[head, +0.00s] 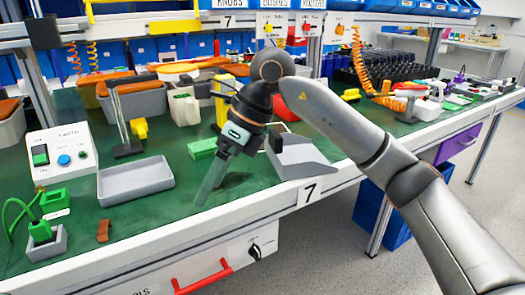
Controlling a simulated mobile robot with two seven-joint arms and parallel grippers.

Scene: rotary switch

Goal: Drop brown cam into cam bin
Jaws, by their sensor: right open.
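A small brown piece (103,231), which looks like the brown cam, lies on the green mat near the front edge at the left. An empty, shallow grey tray (136,182) sits behind it. I see no label that tells which container is the cam bin. My right gripper (209,188) points down over the mat, to the right of the tray and well apart from the brown piece. It is open, with nothing seen between its fingers; they overlap in this view. My left gripper is not in view.
A white control box (62,153) and a grey holder with a green plug and cable (45,243) stand at the left. A green block (203,148) and a grey wedge-shaped scoop (300,158) are near my right gripper. Bins and a thin stand (125,125) are behind. The front middle mat is clear.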

